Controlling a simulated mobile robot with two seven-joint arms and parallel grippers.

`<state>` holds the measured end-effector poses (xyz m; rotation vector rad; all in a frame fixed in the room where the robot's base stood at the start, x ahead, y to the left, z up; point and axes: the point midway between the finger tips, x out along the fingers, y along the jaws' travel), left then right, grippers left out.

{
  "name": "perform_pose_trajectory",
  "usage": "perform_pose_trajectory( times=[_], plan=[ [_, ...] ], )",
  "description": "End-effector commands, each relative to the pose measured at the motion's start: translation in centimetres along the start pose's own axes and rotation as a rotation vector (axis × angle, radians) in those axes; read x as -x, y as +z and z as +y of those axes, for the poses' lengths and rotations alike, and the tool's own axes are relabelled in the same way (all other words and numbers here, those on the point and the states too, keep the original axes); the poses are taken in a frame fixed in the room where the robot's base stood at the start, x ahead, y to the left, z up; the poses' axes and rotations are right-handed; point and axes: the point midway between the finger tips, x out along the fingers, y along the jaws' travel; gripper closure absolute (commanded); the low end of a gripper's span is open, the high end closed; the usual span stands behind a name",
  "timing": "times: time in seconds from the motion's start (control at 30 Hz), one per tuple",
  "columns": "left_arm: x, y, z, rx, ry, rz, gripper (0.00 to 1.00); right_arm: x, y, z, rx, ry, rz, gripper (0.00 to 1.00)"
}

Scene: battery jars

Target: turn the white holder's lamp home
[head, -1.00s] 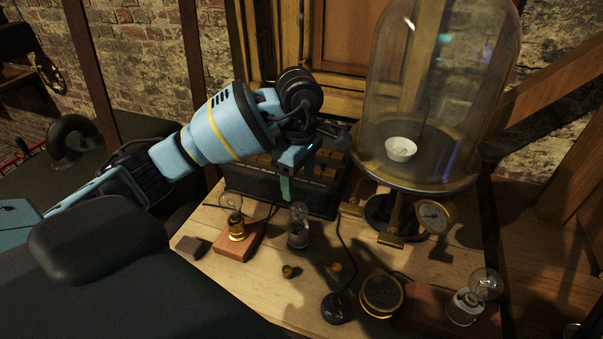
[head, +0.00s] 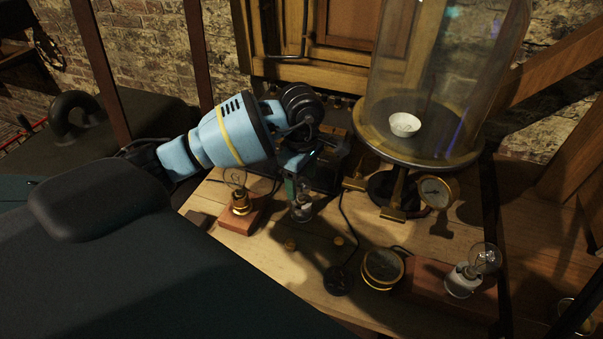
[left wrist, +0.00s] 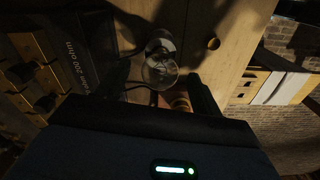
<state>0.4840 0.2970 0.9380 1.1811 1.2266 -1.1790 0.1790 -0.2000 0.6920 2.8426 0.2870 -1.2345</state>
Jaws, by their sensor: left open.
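The white holder (head: 461,284) stands on a reddish wooden block at the right of the bench in the head view. Its clear glass lamp (head: 486,257) leans to the right out of the holder. My left gripper (head: 299,187) is open, pointing down at the middle lamp (head: 302,208), far left of the white holder. It partly covers that lamp, and contact cannot be told. A clear glass bulb (left wrist: 160,66) shows ahead of the gripper in the left wrist view. My right gripper is not in view.
A brass-holder lamp (head: 238,190) stands left of my gripper. A tall glass bell jar (head: 440,90) with a gauge (head: 436,193) is behind. A round brass meter (head: 382,267), a black disc (head: 339,281) and small brass pieces lie in front. A labelled dark box (left wrist: 88,45) is close by.

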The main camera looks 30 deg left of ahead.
Motion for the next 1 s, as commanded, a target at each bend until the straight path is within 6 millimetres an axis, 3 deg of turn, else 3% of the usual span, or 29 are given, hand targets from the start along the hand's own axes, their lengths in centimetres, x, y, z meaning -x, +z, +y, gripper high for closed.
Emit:
perform_pose_trajectory(
  times=[0.13,0.53,1.0],
  plan=[
    [0.0,0.0,0.0,0.000,0.000,0.000,0.35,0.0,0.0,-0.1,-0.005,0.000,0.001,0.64],
    [0.0,0.0,0.0,0.000,-0.001,0.000,0.87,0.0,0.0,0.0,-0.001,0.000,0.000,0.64],
    [-0.1,0.0,0.0,-0.199,-0.001,0.000,0.87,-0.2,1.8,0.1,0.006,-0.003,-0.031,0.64]
  ],
)
